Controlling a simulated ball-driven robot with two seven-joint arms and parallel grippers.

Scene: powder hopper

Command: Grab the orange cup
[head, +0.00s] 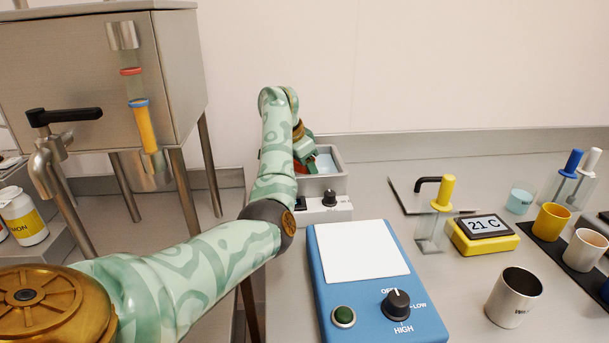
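A yellow-orange cup (551,222) stands on a black strip at the right; I see no other cup that is clearly orange. My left arm reaches across from the lower left to the back. Its gripper (309,163) is at the grey open-topped basin (333,184), well away from that cup. A small red-orange patch (301,151) shows by the gripper, mostly hidden by my arm; I cannot tell what it is. The fingers are too covered to tell open from shut. My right gripper is not in view.
A blue hotplate (368,285) stands in front, with a steel cup (513,297) to its right. A white cup (584,249) stands beside the yellow-orange one. A yellow thermometer display (483,235) and a glass beaker (521,198) are nearby. A steel hopper (90,70) is at left.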

